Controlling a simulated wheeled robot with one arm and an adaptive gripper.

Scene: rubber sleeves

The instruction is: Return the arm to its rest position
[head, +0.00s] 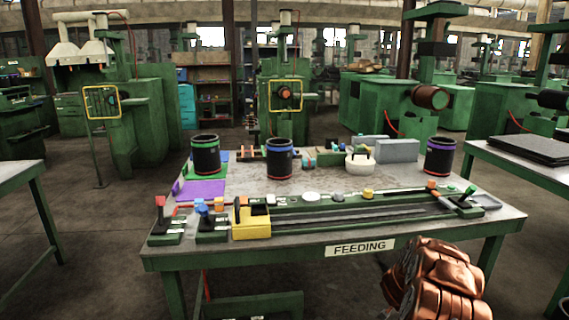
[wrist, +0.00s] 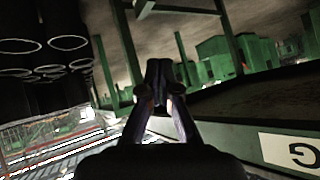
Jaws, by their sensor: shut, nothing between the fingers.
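In the wrist view, my gripper (wrist: 160,88) has its two fingers drawn together, with nothing held between them. It is beside the green-framed table, near the front edge with the label. In the head view, my copper-coloured arm shows at the lower right, in front of the table; the fingers cannot be made out there. Three black sleeves stand upright on the table (head: 330,235): a green-rimmed one (head: 206,158), a blue-rimmed one (head: 279,162) and a purple-rimmed one (head: 440,160) at the right. The gripper is apart from all of them.
A yellow block (head: 251,226) and long dark rails lie along the table front, above the FEEDING sign (head: 360,247). A white round pot (head: 359,164) stands further back. Another table (head: 520,165) is at the right. Green machines fill the background.

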